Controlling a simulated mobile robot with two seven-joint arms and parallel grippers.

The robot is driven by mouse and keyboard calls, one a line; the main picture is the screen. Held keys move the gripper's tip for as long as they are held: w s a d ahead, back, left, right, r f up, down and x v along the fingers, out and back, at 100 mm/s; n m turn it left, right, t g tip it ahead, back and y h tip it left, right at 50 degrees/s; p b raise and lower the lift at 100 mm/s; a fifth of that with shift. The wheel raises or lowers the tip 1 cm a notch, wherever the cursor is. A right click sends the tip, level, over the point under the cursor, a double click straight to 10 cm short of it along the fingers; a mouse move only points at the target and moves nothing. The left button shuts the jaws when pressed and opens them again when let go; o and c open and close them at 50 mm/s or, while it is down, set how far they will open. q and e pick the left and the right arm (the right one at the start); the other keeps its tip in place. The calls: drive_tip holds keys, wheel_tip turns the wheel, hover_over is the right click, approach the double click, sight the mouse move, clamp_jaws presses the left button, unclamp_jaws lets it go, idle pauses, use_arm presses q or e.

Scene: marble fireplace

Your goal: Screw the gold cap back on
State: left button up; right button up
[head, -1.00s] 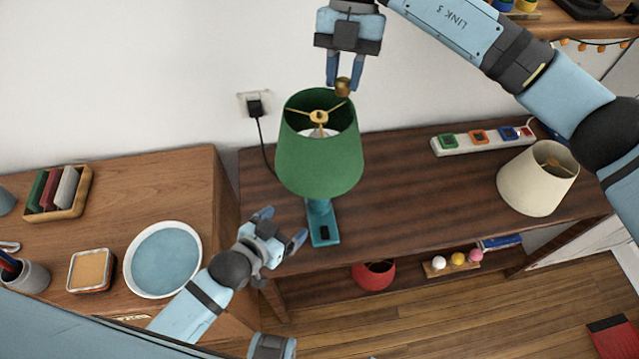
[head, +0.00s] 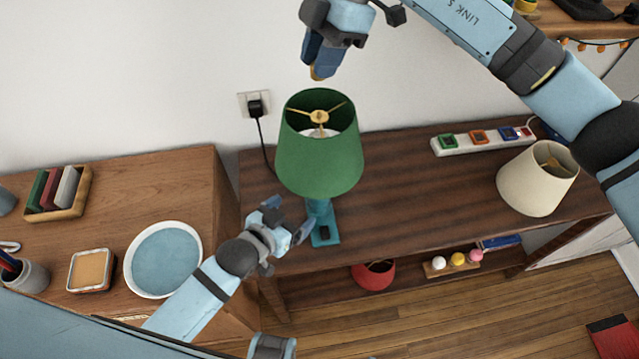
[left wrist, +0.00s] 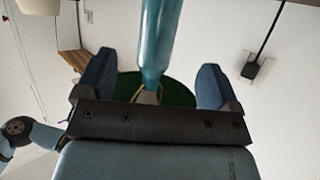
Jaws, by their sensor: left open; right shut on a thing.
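The lamp has a green shade (head: 320,160), a teal stem and foot (head: 325,236), and a gold ring with spokes (head: 319,116) at its open top. The small gold cap (head: 318,74) is in my right gripper (head: 315,66), which is shut on it above the shade, apart from the lamp. The fingers hide most of the cap. My left gripper (head: 287,218) is open beside the lamp's stem, below the shade. In the left wrist view the teal stem (left wrist: 160,35) appears between its spread fingers, with the green shade partly hidden behind the gripper.
The lamp stands on a dark wooden table (head: 420,190). A cream lampshade (head: 535,182) and a power strip (head: 483,138) are to the right. A wall outlet (head: 255,104) is behind. A blue dish (head: 165,258) lies on the left cabinet. The table between the two lamps is clear.

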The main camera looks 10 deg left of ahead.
use_arm(q)
drive_tip(key=x, duration=1.1)
drive_tip(key=shift+d, duration=0.1)
drive_tip(key=shift+c, duration=0.4)
drive_tip(key=c, duration=1.3)
use_arm(e)
hover_over(321, 113)
drive_tip(key=shift+f, duration=2.5)
drive_tip(key=shift+f, duration=0.9)
drive_tip(key=shift+f, duration=0.5)
